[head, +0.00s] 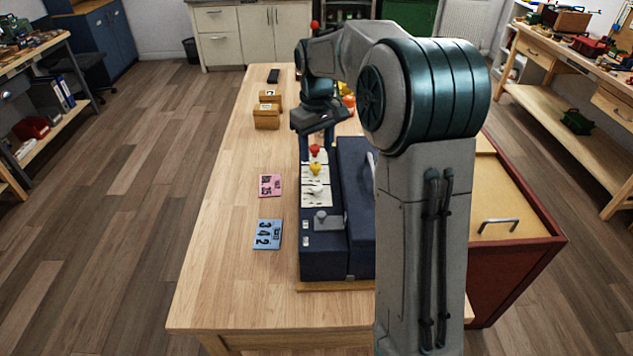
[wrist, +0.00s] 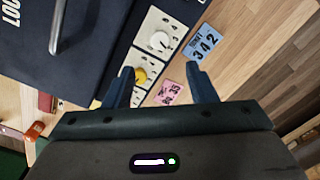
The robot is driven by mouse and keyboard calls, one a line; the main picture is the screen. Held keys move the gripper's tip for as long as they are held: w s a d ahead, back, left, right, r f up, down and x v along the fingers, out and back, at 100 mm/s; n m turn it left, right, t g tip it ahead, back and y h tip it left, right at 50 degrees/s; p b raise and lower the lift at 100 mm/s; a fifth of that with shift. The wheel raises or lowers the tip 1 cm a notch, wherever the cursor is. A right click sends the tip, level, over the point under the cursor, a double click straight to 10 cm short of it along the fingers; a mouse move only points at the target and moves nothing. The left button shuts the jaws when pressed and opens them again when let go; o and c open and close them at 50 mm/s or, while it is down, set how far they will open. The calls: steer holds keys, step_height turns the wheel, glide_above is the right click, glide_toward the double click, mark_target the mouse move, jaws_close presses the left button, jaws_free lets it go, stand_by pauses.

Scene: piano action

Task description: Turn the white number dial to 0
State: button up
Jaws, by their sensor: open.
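The white number dial (head: 316,188) is the nearest of three knobs on the pale panels of a dark blue box; it also shows in the wrist view (wrist: 160,41). The yellow dial (head: 316,168) and the red dial (head: 315,149) sit behind it in a row. In the wrist view the yellow dial (wrist: 140,75) is near the left finger. My gripper (head: 317,142) is open and empty, over the far end of the panel row. In the wrist view my gripper (wrist: 159,68) points towards the panel, with the white dial beyond its fingertips. The dial's reading is too small to tell.
A blue card (head: 267,234) reading 342 and a pink card (head: 270,186) lie left of the box (head: 322,263). Small cardboard boxes (head: 266,117) stand farther back. A grey lever or knob (head: 327,220) is in front of the white dial.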

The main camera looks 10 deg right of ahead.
mark_target(316, 186)
step_height(316, 186, down, 11)
steer(key=shift+f+p, duration=0.2)
steer(key=shift+p, duration=0.4)
steer(key=c, duration=1)
